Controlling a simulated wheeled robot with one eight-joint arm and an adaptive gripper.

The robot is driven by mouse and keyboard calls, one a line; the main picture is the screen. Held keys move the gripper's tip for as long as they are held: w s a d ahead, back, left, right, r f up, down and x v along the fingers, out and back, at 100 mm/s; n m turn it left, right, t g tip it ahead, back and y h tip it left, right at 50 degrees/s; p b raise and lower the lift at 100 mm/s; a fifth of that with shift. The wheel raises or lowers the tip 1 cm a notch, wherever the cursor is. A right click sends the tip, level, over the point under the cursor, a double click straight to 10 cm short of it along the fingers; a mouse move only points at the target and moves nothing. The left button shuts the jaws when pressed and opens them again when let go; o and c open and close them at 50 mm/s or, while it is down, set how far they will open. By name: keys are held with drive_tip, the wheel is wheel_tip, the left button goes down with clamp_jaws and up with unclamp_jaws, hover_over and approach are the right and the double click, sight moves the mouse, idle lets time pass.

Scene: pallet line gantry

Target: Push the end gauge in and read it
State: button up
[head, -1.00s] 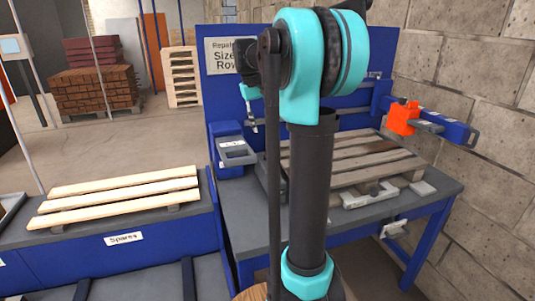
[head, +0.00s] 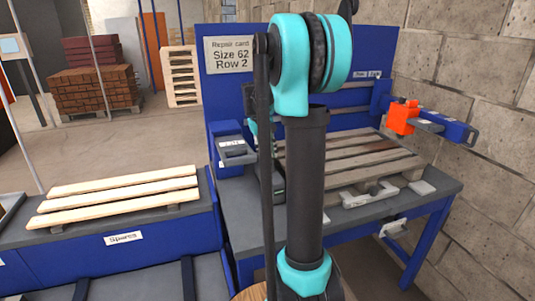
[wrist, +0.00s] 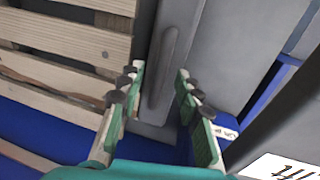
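My gripper (wrist: 157,88) is open, its two green-padded fingers apart with nothing between the tips. Below and between them in the wrist view is a grey plate with a long rounded raised bar (wrist: 168,65), next to the pallet boards (wrist: 60,50). I cannot tell whether this bar is part of the end gauge. In the head view, a blue and grey box with a small pale panel (head: 236,150) stands left of the pallet; its marks are too small to read.
The worn pallet (head: 345,160) lies on the grey bench (head: 245,208). A repair card (head: 230,56) reads "Size 62 Row 2". An orange block on a blue arm (head: 403,118) juts out at right, near the block wall. Light boards lie on the spares bench (head: 192,218) at left.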

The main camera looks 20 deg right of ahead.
drive_tip(key=shift+c, duration=0.5)
clamp_jaws()
drive_tip(key=shift+a, duration=0.4)
drive_tip(key=shift+o, duration=0.5)
unclamp_jaws()
drive_tip(key=shift+r, duration=0.1)
wheel_tip(320, 180, up, 12)
drive_tip(key=a, duration=0.2)
drive_tip(key=shift+a+f, duration=0.15)
drive_tip(key=shift+f, duration=0.05)
